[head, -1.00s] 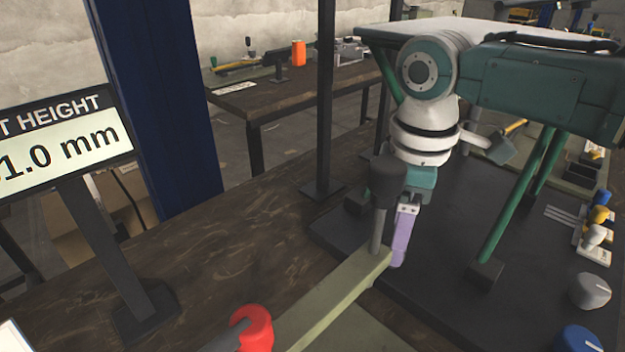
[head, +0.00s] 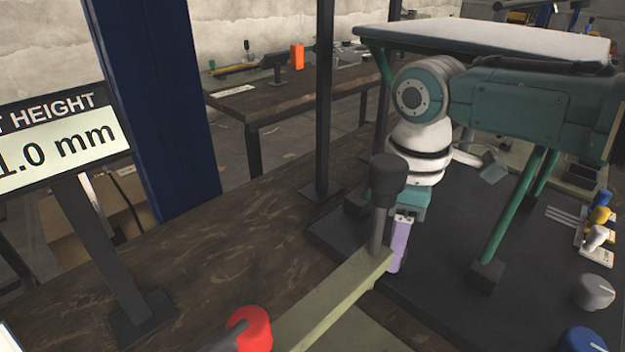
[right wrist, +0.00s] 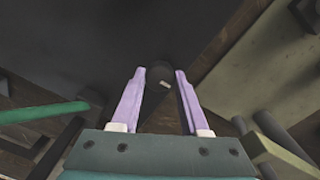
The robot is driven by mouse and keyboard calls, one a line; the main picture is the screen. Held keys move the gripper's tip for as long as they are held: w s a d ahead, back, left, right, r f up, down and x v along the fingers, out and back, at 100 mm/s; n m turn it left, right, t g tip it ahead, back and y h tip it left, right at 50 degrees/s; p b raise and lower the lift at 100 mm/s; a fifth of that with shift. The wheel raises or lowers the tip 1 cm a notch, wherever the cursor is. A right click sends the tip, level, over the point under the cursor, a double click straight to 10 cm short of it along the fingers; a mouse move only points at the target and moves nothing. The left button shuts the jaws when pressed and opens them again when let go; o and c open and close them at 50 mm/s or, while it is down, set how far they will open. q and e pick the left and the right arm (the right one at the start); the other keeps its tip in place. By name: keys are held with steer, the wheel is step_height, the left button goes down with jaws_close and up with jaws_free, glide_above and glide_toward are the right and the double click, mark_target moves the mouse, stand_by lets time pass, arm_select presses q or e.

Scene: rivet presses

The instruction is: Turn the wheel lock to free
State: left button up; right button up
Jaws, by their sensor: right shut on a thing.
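My right gripper (head: 397,262) points down just behind a dark upright handle (head: 388,180) on the long olive bar (head: 335,300). In the right wrist view its lilac fingers (right wrist: 160,80) are closed around a small dark round knob (right wrist: 160,72) with a pale mark. No readable label shows whether this knob is the wheel lock. In the head view the handle and the bar hide what the fingertips hold. My left gripper is not in view.
A display (head: 55,140) reading a height in mm stands at the left. A red part (head: 252,328) is at the bottom. A grey knob (head: 593,291) and a blue knob (head: 583,340) are at the right. A green-legged stand (head: 515,210) rises beside my arm.

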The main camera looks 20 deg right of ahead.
jaws_close()
steer(key=shift+n, duration=0.3)
steer(key=n+p, duration=0.1)
steer(key=n, duration=0.2)
steer(key=shift+n, duration=0.3)
steer(key=n, duration=0.3)
steer(key=shift+n, duration=0.3)
steer(key=n, duration=0.5)
steer(key=shift+b, duration=0.4)
steer(key=n+b, duration=0.1)
steer(key=n, duration=0.3)
steer(key=shift+w+n, duration=0.1)
steer(key=shift+n, duration=0.3)
steer(key=shift+n+y, duration=0.3)
steer(key=shift+n, duration=0.1)
